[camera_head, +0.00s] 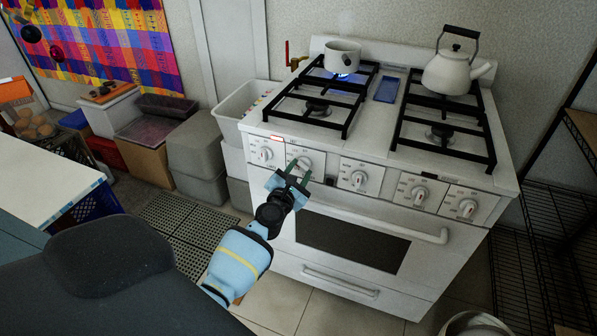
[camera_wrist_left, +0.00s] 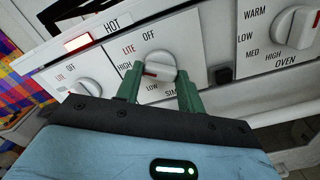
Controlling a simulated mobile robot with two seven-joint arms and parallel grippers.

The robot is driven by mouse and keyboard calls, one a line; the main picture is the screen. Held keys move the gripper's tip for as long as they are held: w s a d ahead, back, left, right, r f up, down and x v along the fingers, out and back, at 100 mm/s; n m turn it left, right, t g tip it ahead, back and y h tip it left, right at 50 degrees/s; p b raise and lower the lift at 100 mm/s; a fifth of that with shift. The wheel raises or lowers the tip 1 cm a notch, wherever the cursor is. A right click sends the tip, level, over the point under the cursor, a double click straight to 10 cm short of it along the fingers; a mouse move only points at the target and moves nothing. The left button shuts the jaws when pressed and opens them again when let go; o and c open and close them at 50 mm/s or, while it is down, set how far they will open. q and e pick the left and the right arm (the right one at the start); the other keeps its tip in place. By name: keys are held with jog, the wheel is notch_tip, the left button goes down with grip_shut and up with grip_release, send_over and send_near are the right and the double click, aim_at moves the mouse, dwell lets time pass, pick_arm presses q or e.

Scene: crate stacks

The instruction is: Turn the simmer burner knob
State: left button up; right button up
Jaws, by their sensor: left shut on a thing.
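The white stove (camera_head: 380,230) has a row of round white knobs along its front. My left gripper (camera_head: 299,170) is at the second knob (camera_head: 305,162) from the left. In the left wrist view its green fingers (camera_wrist_left: 160,82) stand on either side of that knob (camera_wrist_left: 155,62) and are shut on it. The dial around it reads LITE, OFF, HIGH, LOW and SIM, the last partly hidden by a finger. The knob's red mark points left, toward HIGH. My right gripper is not in view.
A white pot (camera_head: 343,54) stands over a blue flame on the back left burner. A white kettle (camera_head: 452,72) stands at the back right. A neighbouring knob (camera_wrist_left: 85,87) and the oven knob (camera_wrist_left: 297,27) flank the held one. A red HOT light (camera_wrist_left: 77,44) glows.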

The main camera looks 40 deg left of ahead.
pick_arm(q)
jog(key=m, duration=0.6)
jog(key=shift+m+p, duration=0.3)
jog(key=m, duration=0.4)
jog(key=shift+m+p, duration=0.3)
jog(key=shift+m, duration=0.1)
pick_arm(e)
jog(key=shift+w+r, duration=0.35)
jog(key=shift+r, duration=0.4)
pick_arm(q)
jog(key=shift+f, duration=0.1)
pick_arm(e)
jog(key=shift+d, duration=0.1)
pick_arm(q)
jog(key=o, duration=1)
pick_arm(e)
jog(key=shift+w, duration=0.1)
pick_arm(q)
jog(key=shift+s, duration=0.1)
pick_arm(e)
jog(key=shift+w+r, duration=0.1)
